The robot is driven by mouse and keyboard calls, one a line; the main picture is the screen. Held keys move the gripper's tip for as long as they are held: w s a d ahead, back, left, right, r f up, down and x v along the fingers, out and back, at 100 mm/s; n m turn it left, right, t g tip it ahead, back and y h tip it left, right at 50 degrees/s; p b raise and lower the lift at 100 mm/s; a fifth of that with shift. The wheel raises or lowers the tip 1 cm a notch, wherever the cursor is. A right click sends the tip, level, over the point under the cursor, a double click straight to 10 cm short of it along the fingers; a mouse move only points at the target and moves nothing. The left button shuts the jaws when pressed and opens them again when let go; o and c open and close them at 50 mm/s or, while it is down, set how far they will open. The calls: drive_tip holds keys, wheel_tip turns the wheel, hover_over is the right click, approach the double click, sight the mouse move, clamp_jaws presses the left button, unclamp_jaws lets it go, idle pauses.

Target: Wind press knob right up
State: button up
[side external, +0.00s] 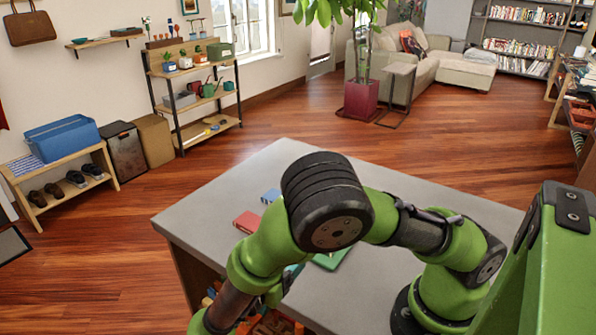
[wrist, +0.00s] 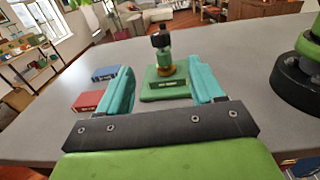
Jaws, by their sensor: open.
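The press stands on the grey table, with a flat green base (wrist: 164,91) bearing a dark label, a brass collar and a green body. Its black knob (wrist: 161,37) is at the top, upright in the wrist view. My gripper (wrist: 162,80) has two teal fingers spread wide with nothing between them touching. The press shows beyond and between the fingers, apart from them. In the side view my arm hides most of the press; only part of the green base (side external: 332,259) shows, and the knob is hidden.
A red block (side external: 247,222) and a blue block (side external: 270,196) lie on the table (side external: 190,208) left of the press; both also show in the wrist view. The table around them is clear. Shelves and a potted plant stand on the floor beyond.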

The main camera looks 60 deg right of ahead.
drive_tip(key=d, duration=1.5)
drive_tip(key=shift+w+d, duration=0.15)
drive_tip(key=shift+w, duration=0.1)
drive_tip(key=c, duration=1)
